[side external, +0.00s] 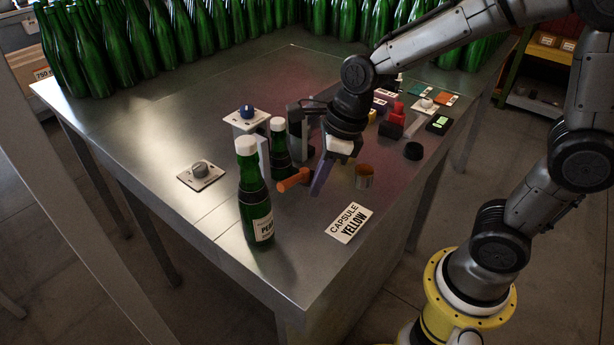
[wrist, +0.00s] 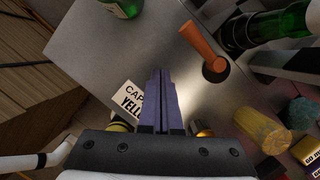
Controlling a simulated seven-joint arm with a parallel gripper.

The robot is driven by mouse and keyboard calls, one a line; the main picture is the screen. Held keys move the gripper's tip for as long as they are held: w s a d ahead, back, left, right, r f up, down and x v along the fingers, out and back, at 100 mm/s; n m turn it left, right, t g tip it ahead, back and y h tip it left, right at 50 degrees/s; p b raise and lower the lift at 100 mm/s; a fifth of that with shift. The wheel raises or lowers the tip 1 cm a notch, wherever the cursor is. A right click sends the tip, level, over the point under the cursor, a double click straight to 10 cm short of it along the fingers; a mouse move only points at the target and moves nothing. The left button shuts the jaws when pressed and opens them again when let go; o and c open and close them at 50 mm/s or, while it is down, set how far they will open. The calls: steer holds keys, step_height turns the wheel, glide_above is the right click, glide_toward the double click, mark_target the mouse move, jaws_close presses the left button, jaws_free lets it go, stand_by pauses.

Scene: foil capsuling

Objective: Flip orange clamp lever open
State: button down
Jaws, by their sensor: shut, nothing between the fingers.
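The orange clamp lever (side external: 294,180) sticks out low to the left beside the clamped green bottle in the side view. In the wrist view the lever (wrist: 203,47) runs from a round dark pivot up and to the left.
A second green bottle (side external: 256,205) with a white cap stands at front left. A "CAPSULE YELLOW" card (side external: 348,223) lies near the table's edge. A copper-coloured cylinder (side external: 364,176) stands right of my gripper. Many bottles line the back.

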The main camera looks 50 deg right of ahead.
steer(key=a+v, duration=0.1)
steer(key=v, duration=0.8)
steer(key=shift+s+a, duration=0.2)
steer(key=shift+a, duration=0.1)
steer(key=shift+r, duration=0.1)
steer(key=s+d+n+t+h, duration=0.1)
steer(key=s+d+n, duration=0.2)
steer(key=n, duration=1.1)
steer(key=s+d+f+n+t+h, duration=0.1)
steer(key=s+d+n, duration=0.3)
steer(key=s+n, duration=0.5)
steer(key=shift+s+n+t, duration=0.2)
steer(key=shift+n+t, duration=0.3)
steer(key=shift+n, duration=2.2)
